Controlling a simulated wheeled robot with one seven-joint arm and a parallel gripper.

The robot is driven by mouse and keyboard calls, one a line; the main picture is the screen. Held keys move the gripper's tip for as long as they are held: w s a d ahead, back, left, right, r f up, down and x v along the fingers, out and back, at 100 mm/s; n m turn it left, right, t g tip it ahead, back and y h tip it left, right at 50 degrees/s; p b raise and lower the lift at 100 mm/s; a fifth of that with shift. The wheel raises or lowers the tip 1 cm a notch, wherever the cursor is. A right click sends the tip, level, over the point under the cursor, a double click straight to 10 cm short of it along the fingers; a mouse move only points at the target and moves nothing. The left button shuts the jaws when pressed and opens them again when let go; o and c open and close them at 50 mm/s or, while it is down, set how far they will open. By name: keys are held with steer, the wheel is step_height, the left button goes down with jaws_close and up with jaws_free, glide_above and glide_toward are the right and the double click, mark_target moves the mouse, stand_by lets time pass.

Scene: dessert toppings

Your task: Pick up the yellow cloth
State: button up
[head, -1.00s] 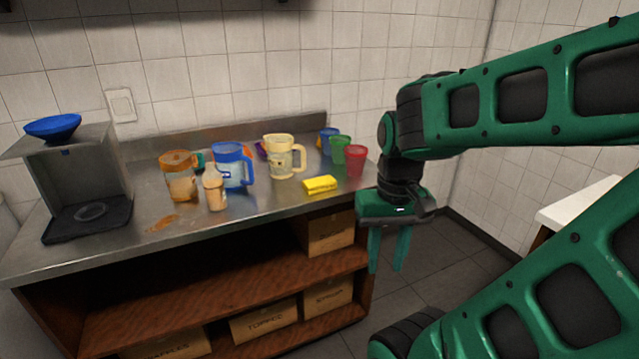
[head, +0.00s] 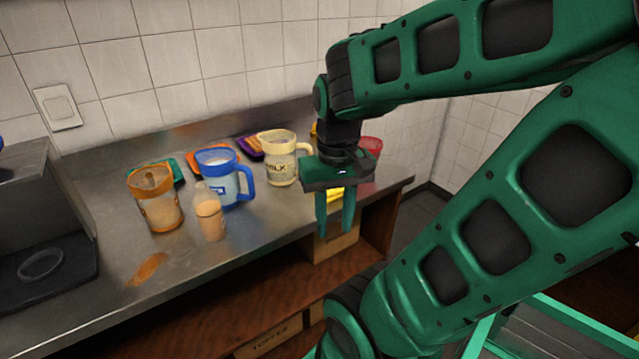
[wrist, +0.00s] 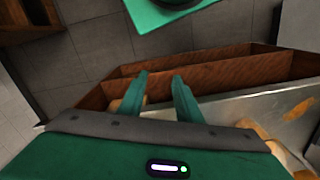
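The yellow cloth (head: 336,195) lies on the steel counter near its front right edge. In the head view it is mostly hidden behind my gripper, and only a yellow part shows between the fingers. My gripper (head: 334,228) points down in front of the counter's edge, with its fingers apart and nothing between them. The wrist view shows the same open, empty fingers (wrist: 160,82) over the shelf front and floor. I cannot make out the cloth in the wrist view.
A cream milk jug (head: 281,170), a blue jug (head: 220,187), a bottle (head: 209,220) and an orange jar (head: 158,210) stand left of the cloth. A red cup (head: 370,146) is behind my gripper. A brown spill (head: 148,268) marks the counter.

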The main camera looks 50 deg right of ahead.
steer(key=shift+w+a, duration=0.2)
steer(key=shift+w, duration=0.1)
steer(key=shift+o, duration=0.9)
steer(key=o, duration=0.5)
steer(key=shift+s+r, duration=0.25)
steer(key=shift+s, duration=0.1)
steer(key=o, duration=0.3)
steer(key=shift+d+r+n, duration=0.1)
steer(key=shift+r+n, duration=0.15)
steer(key=shift+n, duration=0.25)
steer(key=w+d+r+n, duration=0.4)
steer(key=w+d+n, duration=1.05)
steer(key=n, duration=0.65)
steer(key=f, duration=0.3)
steer(key=s+f, duration=0.1)
steer(key=shift+d+f, duration=0.35)
steer(key=shift+d, duration=0.05)
steer(key=shift+d+f, duration=0.2)
steer(key=shift+f, duration=1.1)
steer(key=shift+d+f, duration=0.2)
steer(key=shift+f, duration=1.1)
